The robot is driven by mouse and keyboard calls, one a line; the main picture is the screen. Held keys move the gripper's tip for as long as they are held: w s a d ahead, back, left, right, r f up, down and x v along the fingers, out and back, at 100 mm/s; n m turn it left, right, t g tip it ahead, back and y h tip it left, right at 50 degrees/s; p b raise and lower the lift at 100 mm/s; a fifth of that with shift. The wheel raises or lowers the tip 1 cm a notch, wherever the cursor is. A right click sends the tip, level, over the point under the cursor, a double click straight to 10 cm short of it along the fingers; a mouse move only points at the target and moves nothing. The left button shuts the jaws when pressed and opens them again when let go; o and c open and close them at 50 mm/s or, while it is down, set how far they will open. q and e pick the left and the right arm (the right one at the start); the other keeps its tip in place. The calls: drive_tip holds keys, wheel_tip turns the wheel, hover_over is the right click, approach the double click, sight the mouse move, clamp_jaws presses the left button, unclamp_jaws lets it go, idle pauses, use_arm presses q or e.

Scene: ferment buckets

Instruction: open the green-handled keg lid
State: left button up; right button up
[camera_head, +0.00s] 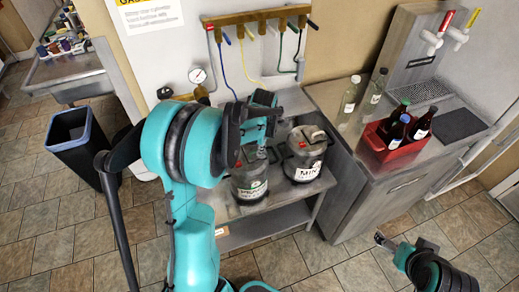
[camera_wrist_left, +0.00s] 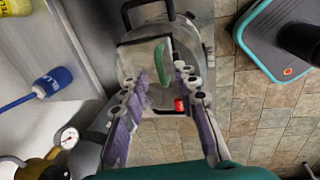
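The keg with the green lid handle (camera_wrist_left: 160,64) shows from above in the left wrist view. The handle is a green bar on the keg's pale metal lid (camera_wrist_left: 133,62). My left gripper (camera_wrist_left: 161,74) is open, its purple-padded fingers on either side of the handle; I cannot tell whether they touch it. In the head view a labelled keg (camera_head: 249,187) stands under my left gripper (camera_head: 259,148), which hides much of its top. My right gripper (camera_head: 384,240) is low at the right, far from the kegs; its fingers are too small to read.
A second keg (camera_head: 305,160) stands close to the right on the same metal bench (camera_head: 235,209). A red crate of bottles (camera_head: 388,148) sits on the right counter. A gauge (camera_head: 198,76) and hoses hang behind. A dark bin (camera_head: 77,140) stands at left.

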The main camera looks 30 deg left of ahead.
use_arm(q)
drive_tip(key=shift+a+f, duration=0.15)
drive_tip(key=shift+f, duration=0.65)
clamp_jaws()
drive_tip(key=shift+w+r, duration=0.1)
